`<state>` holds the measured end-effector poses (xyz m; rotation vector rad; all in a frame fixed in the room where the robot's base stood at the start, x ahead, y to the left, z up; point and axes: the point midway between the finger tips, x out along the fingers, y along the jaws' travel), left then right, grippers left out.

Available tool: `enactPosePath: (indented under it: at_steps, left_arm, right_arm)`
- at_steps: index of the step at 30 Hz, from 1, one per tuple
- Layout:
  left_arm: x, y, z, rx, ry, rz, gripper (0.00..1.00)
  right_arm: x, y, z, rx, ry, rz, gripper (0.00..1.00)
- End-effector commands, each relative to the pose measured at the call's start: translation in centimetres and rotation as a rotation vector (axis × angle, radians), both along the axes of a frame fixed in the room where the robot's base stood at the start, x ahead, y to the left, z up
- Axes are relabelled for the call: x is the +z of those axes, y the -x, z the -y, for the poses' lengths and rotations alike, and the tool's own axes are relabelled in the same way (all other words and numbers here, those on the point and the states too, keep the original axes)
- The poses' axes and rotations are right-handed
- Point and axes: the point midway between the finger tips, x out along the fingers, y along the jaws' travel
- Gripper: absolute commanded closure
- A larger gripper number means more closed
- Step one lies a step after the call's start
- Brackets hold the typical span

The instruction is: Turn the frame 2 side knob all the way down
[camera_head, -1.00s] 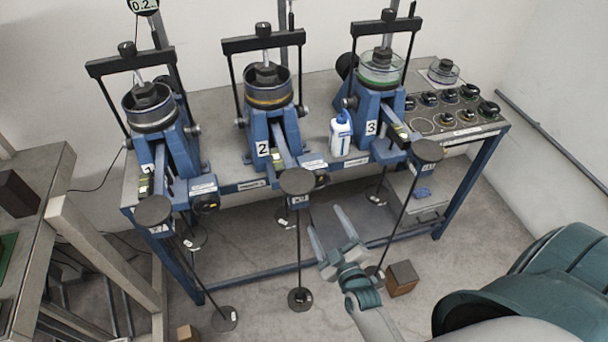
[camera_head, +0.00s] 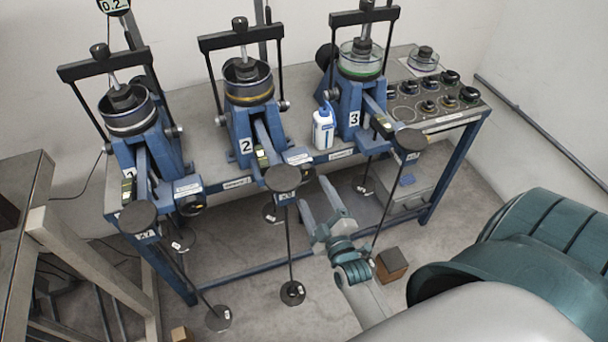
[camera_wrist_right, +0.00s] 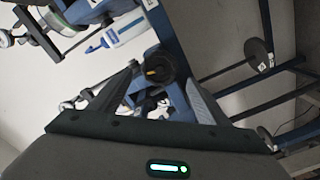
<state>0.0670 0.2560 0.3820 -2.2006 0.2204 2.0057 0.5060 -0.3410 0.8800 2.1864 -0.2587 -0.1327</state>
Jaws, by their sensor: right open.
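Frame 2 (camera_head: 246,146) is the middle blue lever frame on the bench, with a white "2" label. Its side knob (camera_head: 307,174) is small and black, low on the right of its front end, partly hidden by the round black disc (camera_head: 282,178). My right gripper (camera_head: 314,194) is open and empty, fingers pointing up toward the knob from just below and in front. In the right wrist view, a black knob with an orange mark (camera_wrist_right: 160,68) shows between the open fingertips. I cannot tell whether they touch it. My left gripper is not in view.
Frame 1 (camera_head: 124,160) stands left and frame 3 (camera_head: 353,118) right. A white and blue bottle (camera_head: 323,128) stands between frames 2 and 3. Hanging rods with weights (camera_head: 292,292) drop in front of the bench. A brown block (camera_head: 391,264) is on the floor.

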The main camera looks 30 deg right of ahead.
Motion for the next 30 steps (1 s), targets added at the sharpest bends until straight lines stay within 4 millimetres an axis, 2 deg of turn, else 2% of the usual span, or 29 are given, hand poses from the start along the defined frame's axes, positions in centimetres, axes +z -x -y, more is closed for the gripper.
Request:
enactPosePath:
  at_steps: [20,21,23,27,28,30]
  left_arm:
    - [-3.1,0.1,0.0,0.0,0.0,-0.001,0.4]
    - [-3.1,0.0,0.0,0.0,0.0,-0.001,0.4]
    - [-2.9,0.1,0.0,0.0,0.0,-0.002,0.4]
    - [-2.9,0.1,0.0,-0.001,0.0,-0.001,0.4]
    - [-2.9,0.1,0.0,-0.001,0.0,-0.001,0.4]
    - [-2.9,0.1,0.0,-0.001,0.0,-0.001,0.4]
  right_arm:
    - [-0.2,-8.0,1.9,0.0,-0.001,0.003,0.3]
    - [-0.1,-8.2,2.0,0.0,-0.002,0.002,0.32]
    - [0.0,-8.0,1.9,0.001,-0.001,-0.001,0.46]
    - [-0.1,-8.0,1.9,0.0,-0.002,-0.002,0.8]
    - [-0.1,-8.0,1.9,0.001,-0.003,-0.002,0.83]
    - [-0.2,-8.0,1.8,0.002,-0.003,-0.003,0.83]
